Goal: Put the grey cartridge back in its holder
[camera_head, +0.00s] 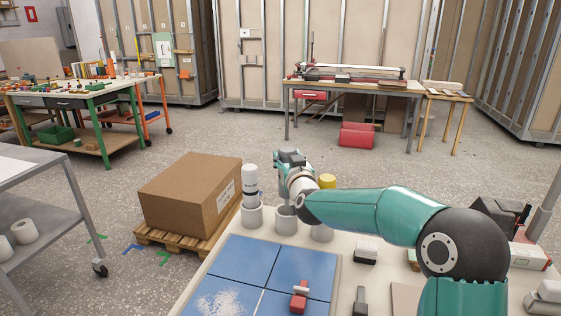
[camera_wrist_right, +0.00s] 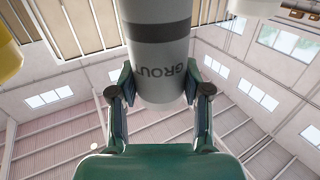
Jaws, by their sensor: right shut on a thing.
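The grey cartridge (camera_wrist_right: 160,75), with a dark band and "GROUT" lettering, stands between the fingers of my right gripper (camera_wrist_right: 158,96) in the wrist view. The fingers are shut on it from both sides. In the head view my right gripper (camera_head: 291,162) is at the row of grey cups, over the middle cup (camera_head: 286,226), and mostly hides the cartridge. I cannot tell whether the cartridge's lower end is inside that cup. My left gripper is not in view.
A white cartridge (camera_head: 251,182) stands in the left cup (camera_head: 252,217). A yellow cartridge (camera_head: 327,181) stands at the right cup (camera_head: 321,234), close to my arm. Blue tiles (camera_head: 245,259) and a red-handled tool (camera_head: 299,297) lie in front. A cardboard box (camera_head: 185,195) stands at left.

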